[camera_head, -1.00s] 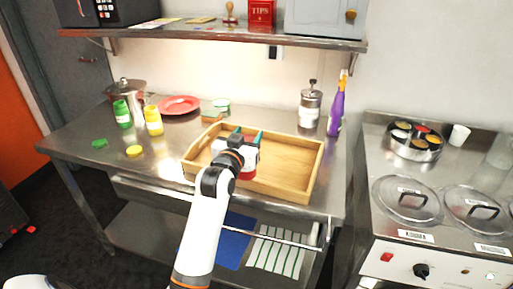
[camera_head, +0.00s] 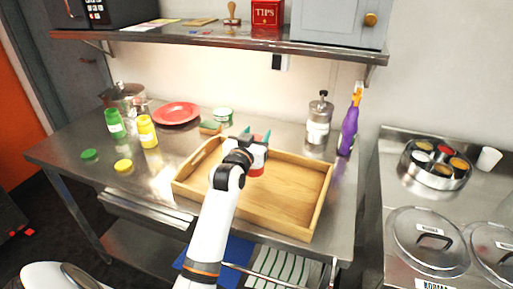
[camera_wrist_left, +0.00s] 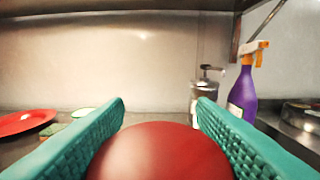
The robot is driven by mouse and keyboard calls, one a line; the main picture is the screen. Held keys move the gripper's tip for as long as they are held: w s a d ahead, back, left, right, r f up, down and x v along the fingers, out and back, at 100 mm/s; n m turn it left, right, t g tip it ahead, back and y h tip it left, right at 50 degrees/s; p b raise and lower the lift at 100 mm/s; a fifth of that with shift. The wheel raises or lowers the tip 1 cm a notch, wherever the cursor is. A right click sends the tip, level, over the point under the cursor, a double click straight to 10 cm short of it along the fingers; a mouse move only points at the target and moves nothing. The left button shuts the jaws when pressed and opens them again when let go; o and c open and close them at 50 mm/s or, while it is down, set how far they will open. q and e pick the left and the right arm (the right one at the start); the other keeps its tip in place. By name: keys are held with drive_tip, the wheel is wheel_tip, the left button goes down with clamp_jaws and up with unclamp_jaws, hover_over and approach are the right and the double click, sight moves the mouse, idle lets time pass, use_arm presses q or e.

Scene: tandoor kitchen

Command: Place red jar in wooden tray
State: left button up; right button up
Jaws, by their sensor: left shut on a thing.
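The red jar (camera_wrist_left: 160,152) sits between the green finger pads of my left gripper (camera_head: 257,136), which is shut on it. In the left wrist view its round red top fills the bottom middle, with a pad on each side. In the head view only a little red of the jar (camera_head: 257,172) shows beside the gripper, which hides the rest. The wooden tray (camera_head: 285,200) lies on the steel table and is otherwise empty where I can see. The gripper and jar appear over its back part. I cannot tell whether the jar touches the tray floor. My right gripper is not in view.
Green (camera_head: 114,122) and yellow (camera_head: 147,131) jars, a steel pot (camera_head: 124,97) and a red plate (camera_head: 176,113) stand left of the tray. A metal dispenser (camera_head: 318,122) and purple spray bottle (camera_head: 349,130) stand behind its right end. A shelf (camera_head: 200,35) hangs above.

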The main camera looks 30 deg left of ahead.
use_arm(q)
drive_tip(key=f, duration=0.3)
drive_tip(key=shift+w+f, duration=0.25)
drive_tip(key=shift+f, duration=0.05)
drive_tip(key=shift+s+f, duration=0.1)
drive_tip(key=shift+f, duration=0.15)
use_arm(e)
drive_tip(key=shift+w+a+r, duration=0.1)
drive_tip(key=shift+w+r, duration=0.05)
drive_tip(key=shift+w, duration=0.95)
use_arm(q)
drive_tip(key=shift+f, duration=0.15)
drive_tip(key=o, duration=1.5)
drive_tip(key=shift+c, duration=0.2)
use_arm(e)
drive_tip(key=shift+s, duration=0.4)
use_arm(q)
drive_tip(key=shift+s, duration=0.1)
drive_tip(key=b+v, duration=0.1)
drive_tip(key=v, duration=1)
drive_tip(key=shift+s, duration=0.4)
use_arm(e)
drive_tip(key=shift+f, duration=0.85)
